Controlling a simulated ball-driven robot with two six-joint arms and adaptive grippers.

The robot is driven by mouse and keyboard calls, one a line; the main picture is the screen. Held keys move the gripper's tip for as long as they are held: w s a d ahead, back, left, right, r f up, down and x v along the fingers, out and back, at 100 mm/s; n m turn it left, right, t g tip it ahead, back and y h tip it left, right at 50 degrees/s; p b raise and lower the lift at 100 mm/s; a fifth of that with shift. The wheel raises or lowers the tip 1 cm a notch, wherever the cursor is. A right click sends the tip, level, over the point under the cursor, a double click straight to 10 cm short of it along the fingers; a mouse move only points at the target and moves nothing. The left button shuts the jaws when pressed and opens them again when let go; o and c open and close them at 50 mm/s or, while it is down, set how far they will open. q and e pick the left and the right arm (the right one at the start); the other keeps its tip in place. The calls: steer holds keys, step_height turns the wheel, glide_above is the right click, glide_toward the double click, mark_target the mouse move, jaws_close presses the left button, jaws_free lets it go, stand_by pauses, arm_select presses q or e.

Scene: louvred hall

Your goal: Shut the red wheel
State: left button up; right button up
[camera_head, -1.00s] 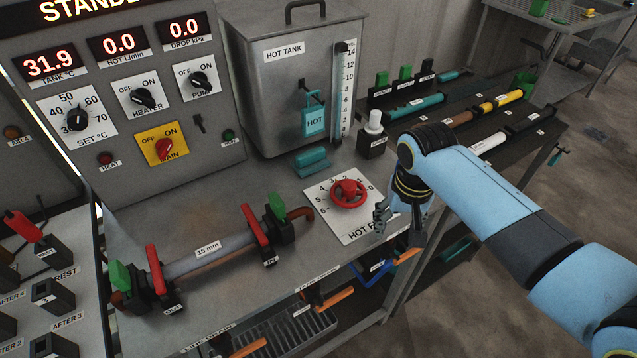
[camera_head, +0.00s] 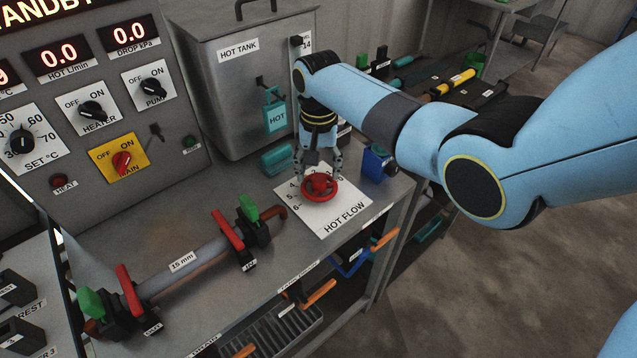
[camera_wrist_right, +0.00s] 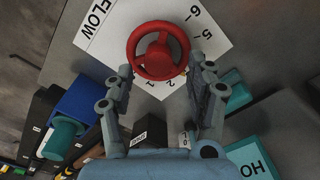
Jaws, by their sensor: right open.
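The red wheel (camera_head: 319,186) sits on a white numbered plate marked HOT FLOW (camera_head: 337,221), on the grey bench top. My right gripper (camera_head: 319,175) points down just above and behind the wheel, with its fingers spread open. In the right wrist view the red wheel (camera_wrist_right: 158,50) lies ahead of the two fingertips (camera_wrist_right: 165,72), centred between them. The fingers look close to its near rim, and I cannot tell whether they touch it. Part of the number scale is hidden by the wheel and gripper. My left gripper is not in view.
The hot tank (camera_head: 245,85) stands behind the wheel, with a teal HOT tag (camera_head: 275,117). A teal block (camera_head: 276,157) lies close to the left of my gripper. A blue object (camera_head: 375,163) stands to the right. The 15 mm pipe (camera_head: 185,265) with red and green levers runs left.

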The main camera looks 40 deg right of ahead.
step_height(320, 180, down, 2)
steer(key=shift+s+f+b, duration=0.1)
steer(key=shift+f+b, duration=0.05)
steer(key=shift+b, duration=0.5)
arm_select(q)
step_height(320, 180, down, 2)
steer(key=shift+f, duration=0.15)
